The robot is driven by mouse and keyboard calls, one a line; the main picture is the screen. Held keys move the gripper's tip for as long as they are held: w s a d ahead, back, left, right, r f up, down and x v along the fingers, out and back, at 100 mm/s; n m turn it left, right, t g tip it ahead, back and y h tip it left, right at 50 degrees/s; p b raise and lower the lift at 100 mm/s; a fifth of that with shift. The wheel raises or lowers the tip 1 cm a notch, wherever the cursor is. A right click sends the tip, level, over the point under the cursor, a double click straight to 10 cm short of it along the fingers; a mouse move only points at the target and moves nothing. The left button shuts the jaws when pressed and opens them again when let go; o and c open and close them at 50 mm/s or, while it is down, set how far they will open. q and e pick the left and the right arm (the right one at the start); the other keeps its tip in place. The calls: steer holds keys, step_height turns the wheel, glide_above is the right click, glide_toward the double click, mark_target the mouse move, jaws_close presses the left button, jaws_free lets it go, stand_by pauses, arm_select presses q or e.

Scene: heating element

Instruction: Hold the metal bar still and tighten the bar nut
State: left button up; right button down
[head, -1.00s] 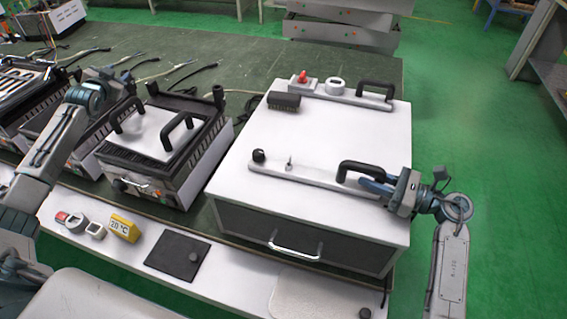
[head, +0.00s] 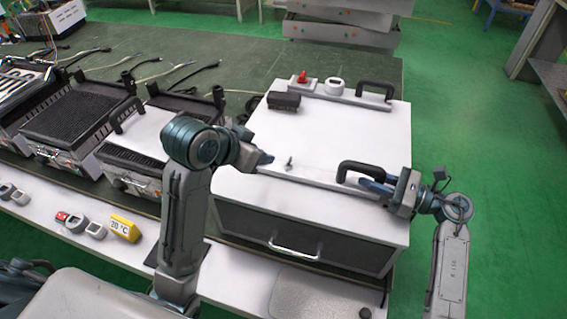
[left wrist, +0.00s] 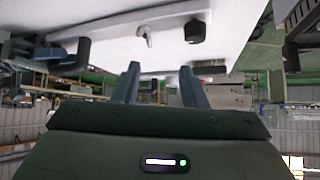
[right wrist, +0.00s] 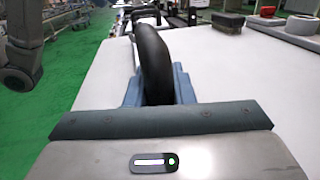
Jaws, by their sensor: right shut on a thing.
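The flat metal bar (head: 322,181) lies along the front of the white box's top, with a black handle (head: 360,167) at its right end. My right gripper (head: 376,186) is shut on that handle; the right wrist view shows the handle (right wrist: 152,62) between its fingers (right wrist: 155,90). A small upright metal stud (head: 289,162) stands on the bar. My left gripper (head: 266,159) is open and empty near the bar's left end, apart from the knob.
The white box (head: 350,125) has a second bar with a handle (head: 375,90) at the back, plus a black block (head: 284,101). Grills (head: 75,115) stand on the left. A yellow display (head: 124,228) sits on the front ledge.

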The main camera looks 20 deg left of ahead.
mark_target(288, 165)
arm_select(q)
steer(key=w+d+f, duration=0.1)
steer(key=f, duration=0.1)
steer(key=w+d+f, duration=0.2)
steer(key=f, duration=0.1)
steer(key=w+d+f, duration=0.1)
steer(key=w+f, duration=0.1)
steer(key=shift+w+d+f, duration=0.1)
steer(key=shift+d+f, duration=0.1)
steer(key=shift+f, duration=0.15)
